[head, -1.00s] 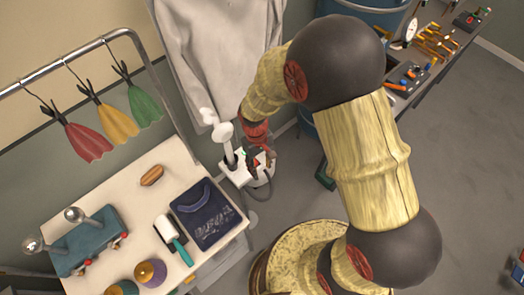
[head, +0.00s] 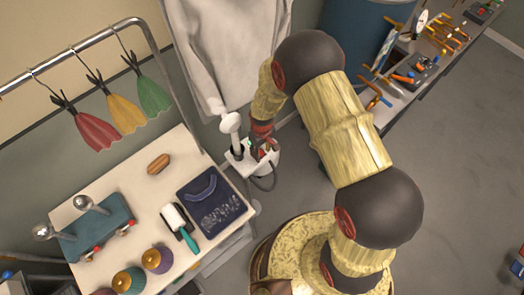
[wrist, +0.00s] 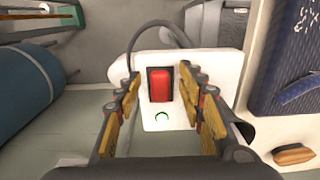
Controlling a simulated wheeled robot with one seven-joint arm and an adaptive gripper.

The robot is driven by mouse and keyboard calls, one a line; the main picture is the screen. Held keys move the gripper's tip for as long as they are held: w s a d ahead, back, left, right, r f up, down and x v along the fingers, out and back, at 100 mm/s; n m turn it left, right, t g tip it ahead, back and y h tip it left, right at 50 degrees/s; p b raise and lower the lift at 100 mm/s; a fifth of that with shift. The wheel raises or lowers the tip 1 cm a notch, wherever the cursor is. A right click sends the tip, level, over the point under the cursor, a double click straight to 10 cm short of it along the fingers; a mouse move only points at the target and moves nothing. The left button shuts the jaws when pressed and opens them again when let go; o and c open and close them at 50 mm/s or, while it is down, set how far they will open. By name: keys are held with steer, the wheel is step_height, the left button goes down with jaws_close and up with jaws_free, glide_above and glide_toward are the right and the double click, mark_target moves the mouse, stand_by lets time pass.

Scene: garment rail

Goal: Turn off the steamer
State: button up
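The steamer (head: 238,166) is a white unit on the floor beside the table, with a white steam head (head: 230,122) standing on it. In the wrist view its white top (wrist: 228,62) carries a red rocker switch (wrist: 160,86) in a dark frame. A small round light (wrist: 162,117), partly green, sits below the switch. My gripper (wrist: 162,90) is open, with its fingers apart on either side of the switch in the picture and nothing between them. In the head view my gripper (head: 262,146) is at the steamer, partly hiding it. Contact cannot be told.
A grey garment (head: 225,50) hangs behind the steamer. The table (head: 140,190) at left holds a folded navy garment (head: 212,203), a lint roller (head: 182,228) and a brush (head: 158,163). A blue bin (head: 355,40) and a tool bench stand at right. Open floor lies at right.

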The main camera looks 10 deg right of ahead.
steer(key=shift+f, duration=0.15)
steer(key=shift+c, duration=0.7)
steer(key=c, duration=0.7)
jaws_close()
